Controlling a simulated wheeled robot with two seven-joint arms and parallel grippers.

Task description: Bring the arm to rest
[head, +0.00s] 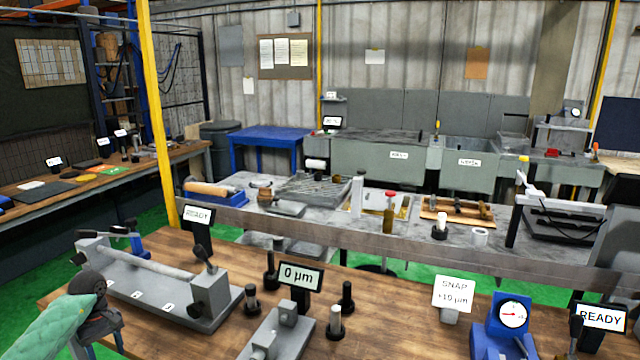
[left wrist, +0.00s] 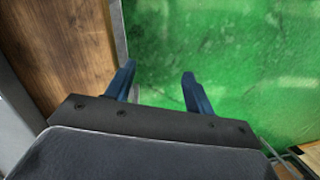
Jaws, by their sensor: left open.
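My left gripper (left wrist: 157,76) shows in the left wrist view with its two blue fingers apart and nothing between them. It is beside the edge of the wooden bench (left wrist: 62,45), with green floor (left wrist: 245,60) beyond the fingers. In the head view, part of my left arm (head: 62,325), with a green sleeve and a dark joint, comes in at the lower left, close to the bench's left end. My right gripper is in neither view.
On the wooden bench (head: 395,310) stand a grey fixture holding a long bar (head: 150,265), a "0 µm" display (head: 300,276), several dark posts and a blue dial gauge (head: 503,330). A grey worktable (head: 340,228) stands behind. Green floor is open at the left.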

